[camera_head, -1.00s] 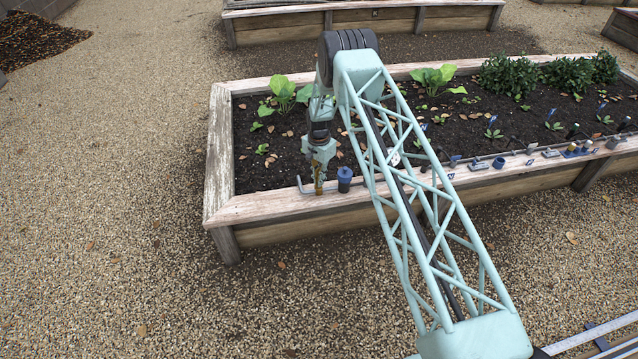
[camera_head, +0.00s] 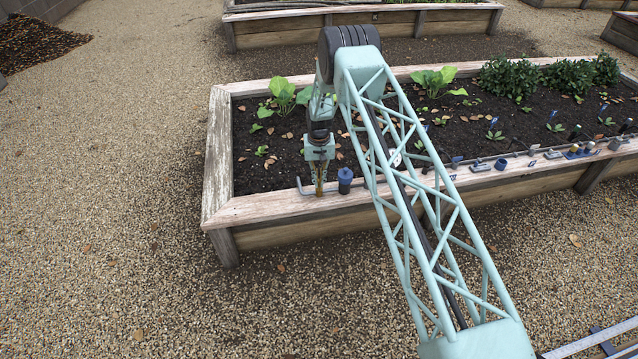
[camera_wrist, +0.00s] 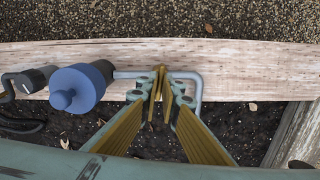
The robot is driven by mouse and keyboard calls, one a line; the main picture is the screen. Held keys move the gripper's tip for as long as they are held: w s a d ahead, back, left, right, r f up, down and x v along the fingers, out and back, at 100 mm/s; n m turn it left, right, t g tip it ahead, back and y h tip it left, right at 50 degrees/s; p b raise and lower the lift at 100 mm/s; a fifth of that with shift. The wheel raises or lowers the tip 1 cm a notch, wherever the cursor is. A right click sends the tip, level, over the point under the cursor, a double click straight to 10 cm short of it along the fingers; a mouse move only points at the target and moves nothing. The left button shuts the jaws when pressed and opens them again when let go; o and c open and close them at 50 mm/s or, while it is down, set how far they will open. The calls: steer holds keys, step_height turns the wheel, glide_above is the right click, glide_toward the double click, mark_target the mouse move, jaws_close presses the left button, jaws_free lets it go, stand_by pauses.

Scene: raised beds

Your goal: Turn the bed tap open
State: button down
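The bed tap shows as a thin grey bent pipe (camera_wrist: 198,95) by the inner edge of the bed's plank, with the pipe's bend also in the head view (camera_head: 300,186). My gripper (camera_head: 319,190) points down at it from above. In the wrist view my gripper's yellow fingertips (camera_wrist: 160,75) are close together, at the middle of the pipe. The tips hide the tap's middle, so its handle cannot be made out, nor whether the fingers press on it. A blue capped fitting (camera_wrist: 77,87) stands just left of the fingers; it is right of my gripper in the head view (camera_head: 345,181).
The weathered plank rim (camera_head: 260,206) runs along the bed's front. Several small fittings (camera_head: 500,164) line it to the right. Leafy plants (camera_head: 283,93) grow in the dark soil behind. Gravel (camera_head: 120,270) in front of the bed is clear.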

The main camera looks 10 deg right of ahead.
steer(key=shift+n, duration=0.6)
steer(key=c, duration=2.9)
jaws_free()
steer(key=shift+o, duration=0.2)
steer(key=shift+r, duration=0.1)
step_height(320, 180, up, 12)
